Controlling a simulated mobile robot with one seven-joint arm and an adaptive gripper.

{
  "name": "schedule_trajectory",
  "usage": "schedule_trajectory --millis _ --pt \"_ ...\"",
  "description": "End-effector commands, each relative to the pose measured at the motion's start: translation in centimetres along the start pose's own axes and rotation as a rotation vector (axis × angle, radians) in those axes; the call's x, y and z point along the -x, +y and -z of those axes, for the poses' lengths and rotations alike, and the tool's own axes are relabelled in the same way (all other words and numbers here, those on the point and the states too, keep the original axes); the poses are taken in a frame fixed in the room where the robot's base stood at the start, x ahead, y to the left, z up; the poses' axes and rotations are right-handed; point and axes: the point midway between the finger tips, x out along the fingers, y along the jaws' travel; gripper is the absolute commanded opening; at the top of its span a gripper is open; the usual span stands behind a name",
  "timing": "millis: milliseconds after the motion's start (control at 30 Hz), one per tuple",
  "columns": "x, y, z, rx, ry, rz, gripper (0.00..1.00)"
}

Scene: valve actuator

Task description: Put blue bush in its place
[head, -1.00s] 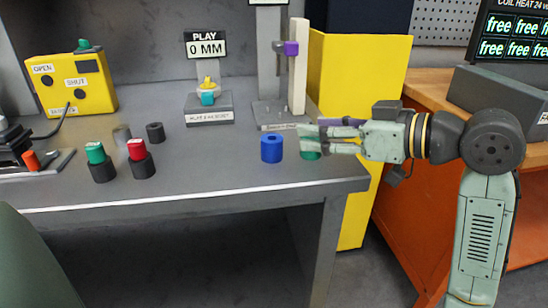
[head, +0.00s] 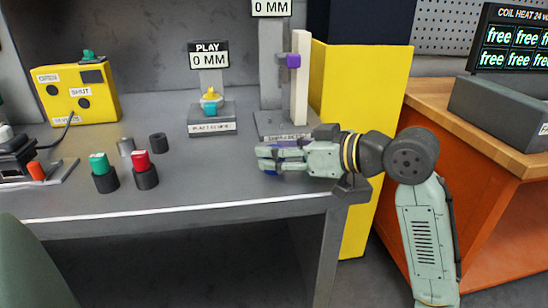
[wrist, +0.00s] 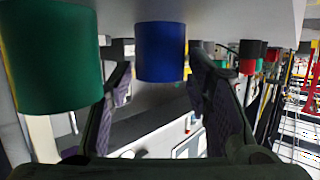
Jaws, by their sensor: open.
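The blue bush (wrist: 160,50) is a short cylinder standing on the grey bench. In the wrist view it shows ahead, centred between the two spread fingers. In the head view my gripper (head: 268,160) is at the bush and hides most of it. My gripper is open, with one finger to each side of the bush in the wrist view (wrist: 168,95); I cannot tell whether either touches it. A green bush (wrist: 58,60) stands close on the left in the wrist view; in the head view my gripper hides it.
The play gauge (head: 210,105) holds a yellow and teal part. A stand with a white column (head: 300,80) and purple slider rises behind my gripper. Green-topped (head: 104,172) and red-topped (head: 144,170) black pieces stand left. The bench middle is clear.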

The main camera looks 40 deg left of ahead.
Motion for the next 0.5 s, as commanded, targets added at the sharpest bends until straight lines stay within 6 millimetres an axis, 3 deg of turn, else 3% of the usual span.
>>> schedule_trajectory --millis 167,500 --pt "-0.03 0.03 -0.02 0.0 0.0 -0.001 0.45" --pt "0.0 0.03 -0.01 0.0 0.0 -0.001 0.23"
